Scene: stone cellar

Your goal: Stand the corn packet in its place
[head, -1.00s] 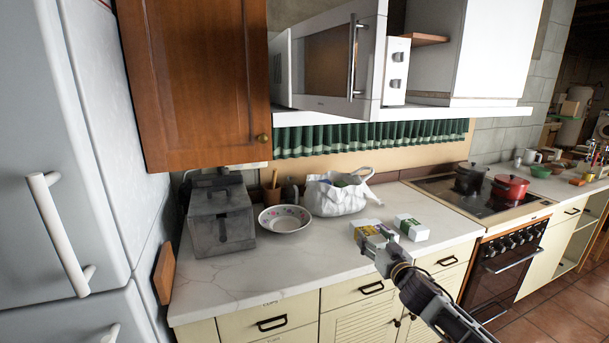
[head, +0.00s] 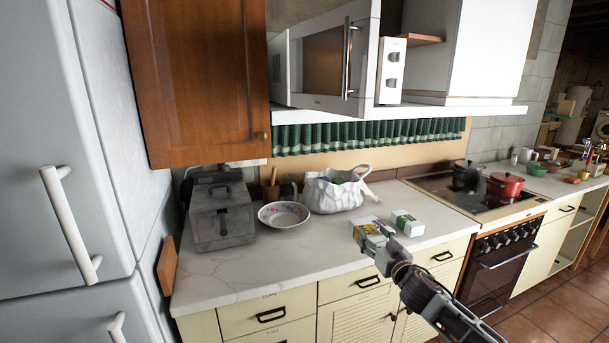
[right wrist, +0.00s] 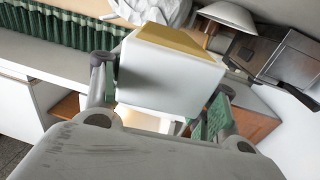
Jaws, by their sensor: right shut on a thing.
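My right gripper (head: 370,240) reaches in from the lower right at the counter's front edge. It is shut on a small white packet with yellow and green printing, which I take to be the corn packet (head: 365,226). In the right wrist view the packet (right wrist: 170,78) sits between the two fingers, a plain white face toward the camera and a yellow face above. The print is too small to read, and I cannot tell whether its lower side touches the counter. My left gripper is not in view. No marked place for the packet can be made out.
A white and green box (head: 407,223) stands just right of the held packet. A white bag (head: 335,192), a bowl (head: 283,215) and a grey metal box (head: 221,218) stand farther back and left. The marble counter (head: 275,262) is bare at front left.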

